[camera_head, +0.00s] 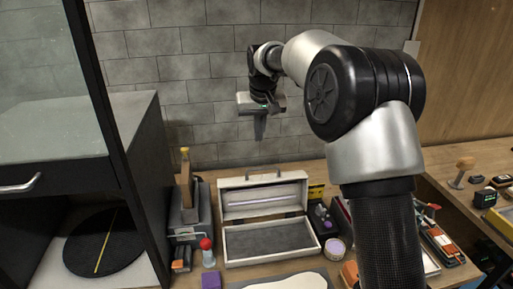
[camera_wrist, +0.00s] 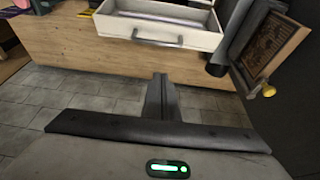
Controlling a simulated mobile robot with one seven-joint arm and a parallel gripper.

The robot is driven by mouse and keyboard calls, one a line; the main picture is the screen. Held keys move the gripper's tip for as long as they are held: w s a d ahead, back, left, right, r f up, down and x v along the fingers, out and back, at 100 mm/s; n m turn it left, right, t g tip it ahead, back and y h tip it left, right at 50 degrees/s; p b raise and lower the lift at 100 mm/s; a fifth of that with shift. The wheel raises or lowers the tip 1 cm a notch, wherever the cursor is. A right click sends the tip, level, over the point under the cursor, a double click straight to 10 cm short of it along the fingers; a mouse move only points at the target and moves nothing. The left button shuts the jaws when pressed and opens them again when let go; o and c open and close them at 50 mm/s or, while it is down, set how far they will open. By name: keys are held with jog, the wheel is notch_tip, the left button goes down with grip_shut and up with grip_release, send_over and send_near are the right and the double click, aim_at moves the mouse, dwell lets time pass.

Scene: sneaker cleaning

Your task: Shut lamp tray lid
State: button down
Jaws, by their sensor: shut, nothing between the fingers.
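The lamp tray (camera_head: 268,254) is a cream case with a grey-lined base, on the wooden bench in the head view. Its lid (camera_head: 262,182) stands open, raised at the back edge, with a pale purple lamp tube (camera_head: 264,195) inside it. My gripper (camera_head: 260,136) is shut and empty, pointing down in the air above and behind the lid, close to the wall. In the wrist view the shut fingers (camera_wrist: 161,82) are apart from the cream lid (camera_wrist: 130,27), whose dark handle (camera_wrist: 157,41) shows.
A grey block with a wooden piece (camera_head: 186,182) stands left of the tray. A red-knobbed item (camera_head: 207,252), a purple block (camera_head: 211,280) and a round pot (camera_head: 335,248) are near it. The brick wall (camera_head: 200,100) is behind; a dark cabinet stands left.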

notch_tip(320, 180, down, 2)
jog(key=w+a, duration=0.1)
jog(key=w, duration=0.1)
jog(key=p, duration=0.2)
send_over(255, 176)
jog(key=f, duration=0.9)
jog(key=shift+w+a+f, duration=0.1)
jog(key=shift+w+f, duration=0.05)
jog(key=shift+w, duration=0.2)
jog(key=shift+s+f, duration=0.1)
jog(key=shift+s, duration=0.35)
jog(key=shift+f+b, duration=0.1)
jog(key=shift+b, duration=0.45)
